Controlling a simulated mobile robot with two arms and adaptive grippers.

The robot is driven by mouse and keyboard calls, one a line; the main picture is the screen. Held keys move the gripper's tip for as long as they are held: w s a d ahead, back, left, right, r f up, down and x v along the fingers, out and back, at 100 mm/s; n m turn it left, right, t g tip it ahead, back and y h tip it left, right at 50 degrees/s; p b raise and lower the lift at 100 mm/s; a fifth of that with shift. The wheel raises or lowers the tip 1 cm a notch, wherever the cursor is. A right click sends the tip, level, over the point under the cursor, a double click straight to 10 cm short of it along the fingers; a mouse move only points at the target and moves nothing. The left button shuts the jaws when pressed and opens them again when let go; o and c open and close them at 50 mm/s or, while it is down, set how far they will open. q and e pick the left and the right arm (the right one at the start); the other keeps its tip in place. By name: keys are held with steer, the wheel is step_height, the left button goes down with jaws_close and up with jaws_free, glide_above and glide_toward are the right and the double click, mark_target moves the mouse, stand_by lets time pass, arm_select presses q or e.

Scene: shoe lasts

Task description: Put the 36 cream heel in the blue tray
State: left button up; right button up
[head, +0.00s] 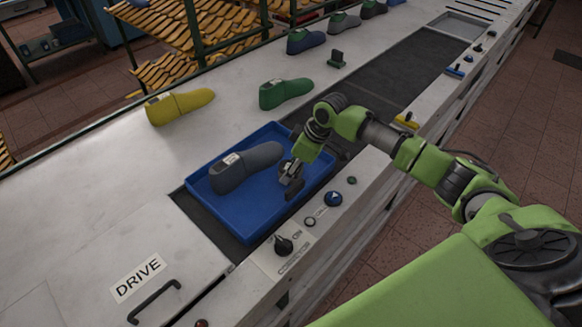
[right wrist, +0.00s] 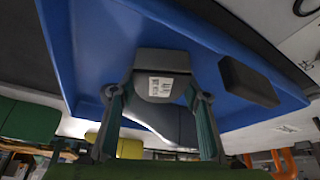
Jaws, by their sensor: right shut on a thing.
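My right gripper (head: 291,179) is low over the right part of the blue tray (head: 249,229). In the right wrist view its fingers (right wrist: 158,98) are shut on a dark grey piece (right wrist: 152,63) with a white label, too small to read. The tray's blue floor (right wrist: 85,45) shows behind it. A grey shoe last (head: 252,160) with a label on top lies in the tray, left of the gripper. I see no clearly cream piece. My left gripper is not in view.
A yellow last (head: 180,105) and a green last (head: 285,93) lie on the grey bench beyond the tray. A console with a blue button (head: 333,198) and a black knob (head: 284,245) borders the tray's near side.

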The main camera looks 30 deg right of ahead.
steer(key=o, duration=1.2)
steer(key=shift+f, duration=0.1)
steer(key=b+v, duration=0.2)
steer(key=v, duration=1)
steer(key=shift+d, duration=0.1)
